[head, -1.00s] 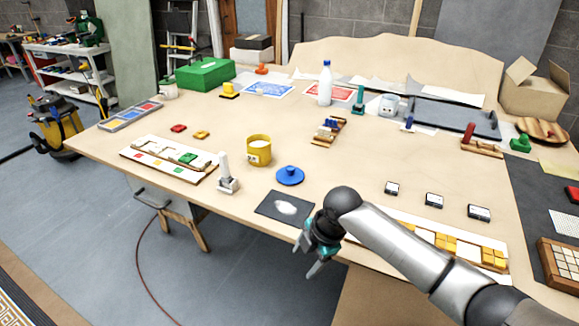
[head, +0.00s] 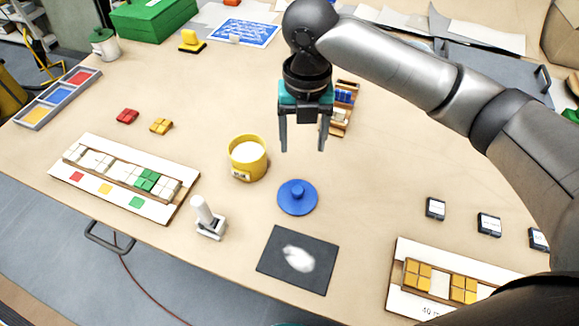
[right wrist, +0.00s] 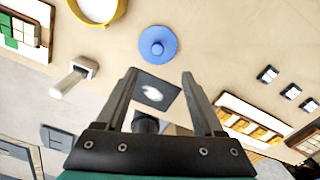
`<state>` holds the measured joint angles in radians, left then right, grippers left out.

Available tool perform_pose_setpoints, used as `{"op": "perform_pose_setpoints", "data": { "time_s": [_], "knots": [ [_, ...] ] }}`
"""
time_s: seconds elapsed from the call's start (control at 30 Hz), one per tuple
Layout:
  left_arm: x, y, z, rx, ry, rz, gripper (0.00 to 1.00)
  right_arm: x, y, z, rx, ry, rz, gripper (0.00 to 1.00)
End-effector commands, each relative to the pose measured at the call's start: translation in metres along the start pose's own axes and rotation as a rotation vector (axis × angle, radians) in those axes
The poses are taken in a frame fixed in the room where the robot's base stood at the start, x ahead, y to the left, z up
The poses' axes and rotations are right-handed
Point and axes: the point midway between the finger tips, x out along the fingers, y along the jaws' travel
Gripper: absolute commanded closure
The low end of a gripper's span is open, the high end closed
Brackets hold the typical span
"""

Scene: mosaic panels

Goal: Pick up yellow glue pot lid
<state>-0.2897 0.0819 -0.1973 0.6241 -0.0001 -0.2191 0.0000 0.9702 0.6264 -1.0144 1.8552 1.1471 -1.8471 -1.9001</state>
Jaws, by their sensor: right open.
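The yellow glue pot (head: 248,172) stands open on the table with white contents; it also shows at the top of the right wrist view (right wrist: 112,16). A round blue lid with a knob (head: 297,198) lies flat on the table, right of and nearer than the pot; no yellow lid shows. The lid also shows in the right wrist view (right wrist: 158,46), beyond the fingertips. My right gripper (head: 303,148) is open and empty, pointing down above the table; in the head view it appears behind the lid. My left gripper is not in view.
A dark mat with a white smear (head: 297,258) lies in front of the lid. A grey-white stamp-like tool (head: 209,222) stands to the left. A mosaic panel (head: 125,178) lies left, another (head: 405,295) front right. A small wooden rack (head: 341,118) is behind my gripper.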

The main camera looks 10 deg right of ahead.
Motion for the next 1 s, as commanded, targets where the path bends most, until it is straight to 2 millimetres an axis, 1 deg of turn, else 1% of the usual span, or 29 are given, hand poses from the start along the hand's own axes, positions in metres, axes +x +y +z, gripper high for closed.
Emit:
{"op": "perform_pose_setpoints", "data": {
  "time_s": [0.07,0.17,0.4,0.5,0.6,0.77,0.83,1.0],
  "knots": [
    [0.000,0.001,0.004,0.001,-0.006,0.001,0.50,0.004,-0.001,-0.001,-0.009,0.003,-0.006,0.30],
    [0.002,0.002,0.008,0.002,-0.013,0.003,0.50,0.019,-0.002,-0.002,-0.010,0.005,-0.009,0.30],
    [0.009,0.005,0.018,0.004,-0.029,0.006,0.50,0.071,-0.001,-0.002,-0.009,0.005,-0.007,0.30],
    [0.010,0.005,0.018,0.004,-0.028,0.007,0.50,0.087,0.000,-0.002,-0.008,0.003,-0.005,0.30],
    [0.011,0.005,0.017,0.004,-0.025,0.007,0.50,0.096,0.000,-0.002,-0.009,0.002,-0.005,0.30],
    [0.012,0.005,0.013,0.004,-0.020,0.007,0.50,0.102,0.000,-0.002,-0.009,0.001,-0.004,0.30],
    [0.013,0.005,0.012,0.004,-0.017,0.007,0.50,0.108,0.001,-0.003,-0.009,0.001,-0.005,0.30],
    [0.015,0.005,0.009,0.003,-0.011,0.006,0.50,0.132,0.006,-0.006,-0.009,0.003,-0.005,0.30]
  ]
}}
